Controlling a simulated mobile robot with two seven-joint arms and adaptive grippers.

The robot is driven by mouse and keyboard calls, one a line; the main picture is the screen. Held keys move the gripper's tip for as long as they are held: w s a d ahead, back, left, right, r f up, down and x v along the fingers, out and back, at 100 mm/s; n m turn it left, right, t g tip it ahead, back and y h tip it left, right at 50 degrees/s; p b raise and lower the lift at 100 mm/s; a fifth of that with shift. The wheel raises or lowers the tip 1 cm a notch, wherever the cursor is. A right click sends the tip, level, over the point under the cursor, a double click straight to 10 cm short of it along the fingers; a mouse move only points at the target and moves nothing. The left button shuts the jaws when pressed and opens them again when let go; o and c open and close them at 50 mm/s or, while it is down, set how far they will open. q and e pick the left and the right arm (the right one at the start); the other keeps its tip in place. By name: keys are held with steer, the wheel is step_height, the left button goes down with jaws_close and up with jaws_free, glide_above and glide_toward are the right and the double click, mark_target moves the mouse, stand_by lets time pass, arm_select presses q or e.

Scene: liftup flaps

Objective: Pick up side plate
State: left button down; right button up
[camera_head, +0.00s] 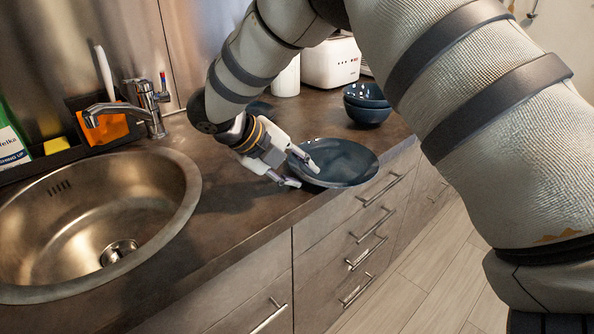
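A dark blue-grey side plate (345,162) lies on the counter close to its front edge. My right gripper (307,178) is at the plate's left rim, with its fingers apart. One finger reaches over the plate's upper face, and the other is at the outside of the rim, low near the counter. I cannot tell whether either finger touches the plate. My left gripper is not in view.
Stacked dark bowls (367,104) stand behind the plate. A white toaster (331,63) and a white canister (286,78) are further back. A metal sink (150,215) with a faucet (150,106) is at the left. Drawers with bar handles (367,253) are below the counter.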

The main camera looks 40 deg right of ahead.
steer(key=v, duration=0.8)
